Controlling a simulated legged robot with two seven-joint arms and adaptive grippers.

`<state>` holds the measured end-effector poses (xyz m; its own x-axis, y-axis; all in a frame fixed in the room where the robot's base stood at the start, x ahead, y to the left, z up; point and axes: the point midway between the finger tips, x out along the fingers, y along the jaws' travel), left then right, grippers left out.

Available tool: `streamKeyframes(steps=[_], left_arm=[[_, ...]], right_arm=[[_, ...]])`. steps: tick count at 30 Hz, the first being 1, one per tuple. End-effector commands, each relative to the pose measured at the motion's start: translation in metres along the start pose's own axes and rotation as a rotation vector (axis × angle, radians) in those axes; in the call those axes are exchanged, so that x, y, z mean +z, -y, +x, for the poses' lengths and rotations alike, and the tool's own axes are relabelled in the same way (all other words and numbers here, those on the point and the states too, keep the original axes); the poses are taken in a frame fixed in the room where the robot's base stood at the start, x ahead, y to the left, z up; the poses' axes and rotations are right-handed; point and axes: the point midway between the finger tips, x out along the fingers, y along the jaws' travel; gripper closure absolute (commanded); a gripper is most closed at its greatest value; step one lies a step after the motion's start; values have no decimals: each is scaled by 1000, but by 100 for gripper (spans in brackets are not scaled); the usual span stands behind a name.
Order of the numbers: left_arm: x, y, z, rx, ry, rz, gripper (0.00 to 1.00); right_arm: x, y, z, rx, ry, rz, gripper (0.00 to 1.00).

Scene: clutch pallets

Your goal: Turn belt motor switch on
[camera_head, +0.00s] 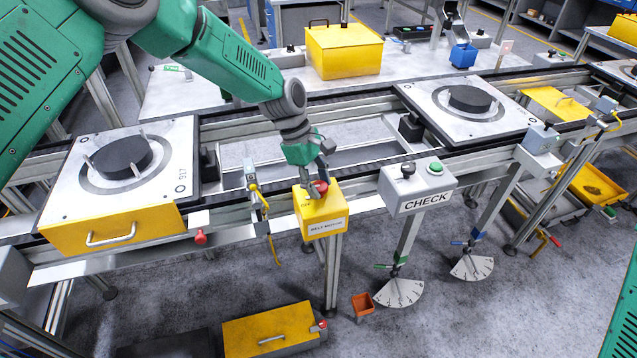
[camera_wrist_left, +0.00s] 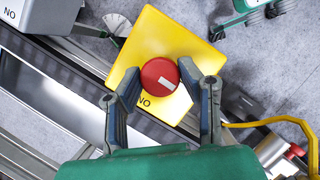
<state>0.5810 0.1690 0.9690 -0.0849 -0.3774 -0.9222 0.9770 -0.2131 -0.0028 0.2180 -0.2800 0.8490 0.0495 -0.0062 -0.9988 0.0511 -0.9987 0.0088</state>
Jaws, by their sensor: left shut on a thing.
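The belt motor switch is a yellow box (camera_head: 321,214) with a label on its front, mounted at the near side of the conveyor. On its top sits a round red knob (camera_wrist_left: 160,76) with a white bar mark; the knob also shows in the head view (camera_head: 320,187). In the left wrist view the mark slants toward the lower right, and letters reading "NO" lie at the lower left. My left gripper (camera_wrist_left: 161,78) is shut on the red knob, one finger on each side. In the head view the gripper partly hides the knob. My right gripper is not in view.
A grey CHECK box (camera_head: 417,188) with a black knob and green button stands to the right. A pallet with a black disc (camera_head: 122,157) lies at the left, another pallet (camera_head: 468,107) at the right. A yellow cable (camera_head: 268,225) hangs just left of the switch box.

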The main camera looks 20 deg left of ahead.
Motion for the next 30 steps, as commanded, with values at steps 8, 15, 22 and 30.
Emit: streamKeyframes(steps=[8, 15, 22, 30], left_arm=[[-2, -4, -2, -44, -6, 129, 97], [-2, -5, -1, -125, -7, 326, 97], [-2, -7, -2, -208, -9, 530, 97], [-1, -8, -2, -308, -11, 767, 97]], right_arm=[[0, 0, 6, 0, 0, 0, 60], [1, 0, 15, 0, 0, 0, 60], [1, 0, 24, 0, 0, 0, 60], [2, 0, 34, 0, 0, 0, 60]])
